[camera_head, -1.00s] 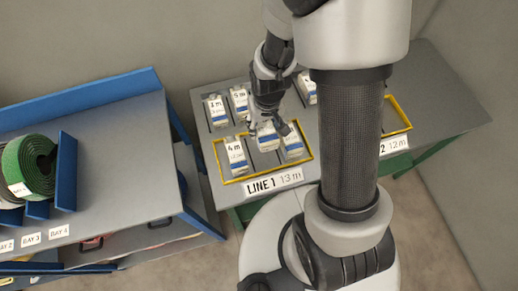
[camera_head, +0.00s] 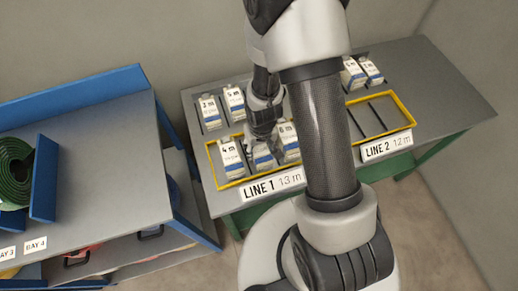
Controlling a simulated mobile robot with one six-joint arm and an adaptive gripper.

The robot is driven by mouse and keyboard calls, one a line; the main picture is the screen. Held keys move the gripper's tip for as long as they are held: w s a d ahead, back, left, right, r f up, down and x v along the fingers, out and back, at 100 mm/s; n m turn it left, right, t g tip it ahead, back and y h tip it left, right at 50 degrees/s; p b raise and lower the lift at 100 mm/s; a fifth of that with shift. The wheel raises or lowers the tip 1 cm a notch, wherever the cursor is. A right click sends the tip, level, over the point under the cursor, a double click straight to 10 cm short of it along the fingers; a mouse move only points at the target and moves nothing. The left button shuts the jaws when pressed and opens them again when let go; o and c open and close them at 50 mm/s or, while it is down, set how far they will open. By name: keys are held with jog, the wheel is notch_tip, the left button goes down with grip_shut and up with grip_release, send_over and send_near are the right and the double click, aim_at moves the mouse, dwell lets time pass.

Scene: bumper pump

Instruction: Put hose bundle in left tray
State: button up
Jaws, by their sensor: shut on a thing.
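The left tray is the yellow-rimmed LINE 1 tray (camera_head: 235,185), labelled 13 m, on the grey table. My gripper (camera_head: 263,143) points down over its middle and is shut on a white-and-blue hose bundle (camera_head: 263,158). That bundle sits low between a 4 m bundle (camera_head: 231,157) on its left and a bundle that seems to read 6 m (camera_head: 290,143) on its right. Its number is hidden by my gripper. I cannot tell whether it touches the tray floor.
A 3 m bundle (camera_head: 210,113) and a 5 m bundle (camera_head: 234,103) stand behind the tray. The LINE 2 tray (camera_head: 409,110), labelled 12 m, looks empty where visible, with two bundles (camera_head: 362,73) behind it. A blue-edged shelf cart (camera_head: 95,135) with a green coil (camera_head: 14,175) stands left.

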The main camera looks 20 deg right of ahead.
jog(key=shift+r, duration=0.15)
jog(key=o, duration=1.3)
notch_tip(320, 180, up, 12)
jog(key=s+p, duration=0.1)
jog(key=p, duration=0.5)
notch_tip(320, 180, up, 14)
jog(key=r+t, duration=0.1)
send_over(260, 151)
jog(key=s, duration=0.2)
jog(key=s+r+t, duration=0.1)
jog(key=s+r, duration=0.5)
jog(key=s+r+t, duration=0.1)
jog(key=s+r, duration=0.4)
jog(key=r, duration=0.1)
jog(key=shift+s+d+r, duration=0.15)
jog(key=shift+s+r, duration=0.1)
jog(key=shift+s, duration=0.1)
